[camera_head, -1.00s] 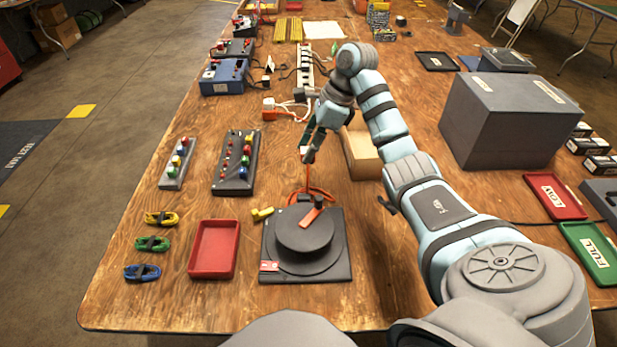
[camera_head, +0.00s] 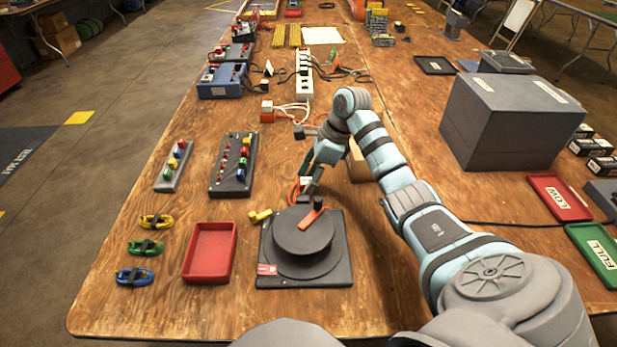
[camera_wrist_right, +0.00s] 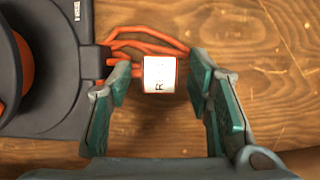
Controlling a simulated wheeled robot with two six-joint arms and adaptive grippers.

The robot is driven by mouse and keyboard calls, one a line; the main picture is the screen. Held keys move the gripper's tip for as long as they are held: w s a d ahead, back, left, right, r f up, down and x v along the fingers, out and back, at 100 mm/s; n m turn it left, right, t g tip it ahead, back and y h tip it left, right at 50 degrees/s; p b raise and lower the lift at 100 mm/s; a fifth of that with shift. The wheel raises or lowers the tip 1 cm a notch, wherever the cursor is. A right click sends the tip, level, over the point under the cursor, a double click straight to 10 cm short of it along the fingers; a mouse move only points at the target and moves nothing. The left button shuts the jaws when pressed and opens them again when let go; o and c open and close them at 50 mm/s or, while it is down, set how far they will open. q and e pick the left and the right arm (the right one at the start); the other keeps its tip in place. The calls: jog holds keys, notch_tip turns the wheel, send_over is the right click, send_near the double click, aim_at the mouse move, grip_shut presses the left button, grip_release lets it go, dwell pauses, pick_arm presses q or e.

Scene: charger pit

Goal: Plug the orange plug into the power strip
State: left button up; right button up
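The orange plug (camera_wrist_right: 159,74) has a white lettered label on top and orange sides. It lies on the wood beside the dark turntable base, with its orange cable looping behind it in the right wrist view. My right gripper (camera_wrist_right: 158,85) is open, one finger on each side of the plug, with small gaps visible. In the head view the right gripper (camera_head: 306,190) is low behind the turntable, and the plug is mostly hidden there. The white power strip (camera_head: 304,83) lies farther up the table, with dark sockets and cords at it. My left gripper is out of view.
The turntable (camera_head: 303,232) stands in front of the right gripper, with an orange-handled piece on it. A red tray (camera_head: 210,250) is to its left. A cardboard box (camera_head: 358,162) sits close behind the right forearm. A large grey box (camera_head: 510,125) stands to the right.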

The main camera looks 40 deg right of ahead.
jog(key=p+v, duration=0.5)
jog(key=v, duration=0.9)
jog(key=shift+s+r, duration=0.25)
jog(key=shift+a, duration=0.15)
